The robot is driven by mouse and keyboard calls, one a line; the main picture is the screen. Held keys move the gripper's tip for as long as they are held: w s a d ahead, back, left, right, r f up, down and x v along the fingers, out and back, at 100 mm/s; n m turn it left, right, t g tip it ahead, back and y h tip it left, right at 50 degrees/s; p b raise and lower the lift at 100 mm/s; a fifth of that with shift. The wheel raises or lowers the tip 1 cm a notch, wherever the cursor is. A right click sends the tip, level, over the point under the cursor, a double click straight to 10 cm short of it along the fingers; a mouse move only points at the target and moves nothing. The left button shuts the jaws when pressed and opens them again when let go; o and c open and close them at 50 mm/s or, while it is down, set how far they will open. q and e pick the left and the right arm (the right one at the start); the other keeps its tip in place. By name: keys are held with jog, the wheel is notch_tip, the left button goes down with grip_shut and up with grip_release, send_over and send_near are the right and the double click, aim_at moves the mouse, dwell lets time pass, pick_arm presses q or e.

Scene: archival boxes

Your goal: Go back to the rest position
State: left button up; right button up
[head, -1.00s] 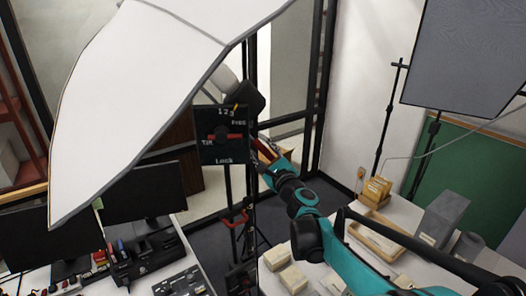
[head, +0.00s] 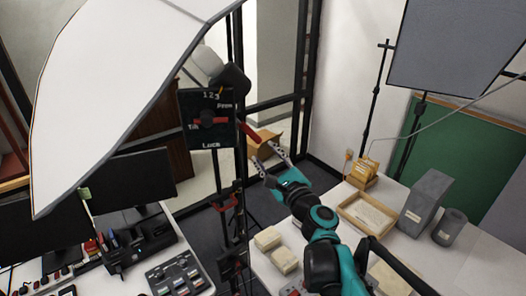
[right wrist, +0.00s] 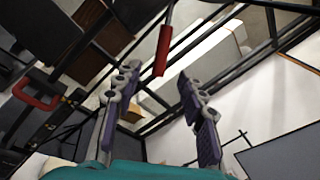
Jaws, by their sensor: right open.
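My right gripper (head: 267,154) is open and empty, in front of the dark window frame and to the lower right of the dial panel. In the right wrist view its two fingers (right wrist: 160,80) are spread apart with nothing between them. The black dial panel (head: 207,118) hangs under the white umbrella; it has a red pointer, numbers at the top and "Lock" at the bottom. A red handle (head: 250,133) sticks out at its right side, apart from the fingers. The red handle (right wrist: 163,50) also shows beyond the fingertips in the right wrist view. My left gripper is not in view.
The white umbrella (head: 110,80) fills the upper left. A black stand (head: 240,200) rises beside my right arm. The right table holds cream boxes (head: 285,261), a wooden tray (head: 367,215) and a grey box (head: 425,200). A grey panel (head: 455,45) stands behind.

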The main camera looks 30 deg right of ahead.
jog(key=shift+f, duration=0.1)
dwell(0.4)
jog(key=s+a+f+n+g+y+b, duration=0.25)
jog(key=a+f+n+b, duration=0.45)
jog(key=a+f+n, duration=0.4)
jog(key=s+a+f+n+g+y+b, duration=0.2)
jog(key=a+f+n+g+y+b, duration=0.35)
jog(key=f, duration=0.85)
jog(key=s+a+f+n+g+h+b, duration=0.1)
jog(key=s+f+n+b, duration=0.4)
jog(key=f, duration=0.5)
jog(key=s+a+f+n+g+h+b, duration=0.1)
jog(key=s+f+n+g+h+b, duration=0.1)
jog(key=s+f+n+h+b, duration=0.2)
notch_tip(320, 180, down, 6)
jog(key=s+n+b, duration=0.2)
jog(key=n, duration=0.2)
jog(key=shift+s+a+g+h, duration=0.2)
jog(key=shift+g+h, duration=0.1)
jog(key=shift+g, duration=0.1)
jog(key=shift+c, duration=0.4)
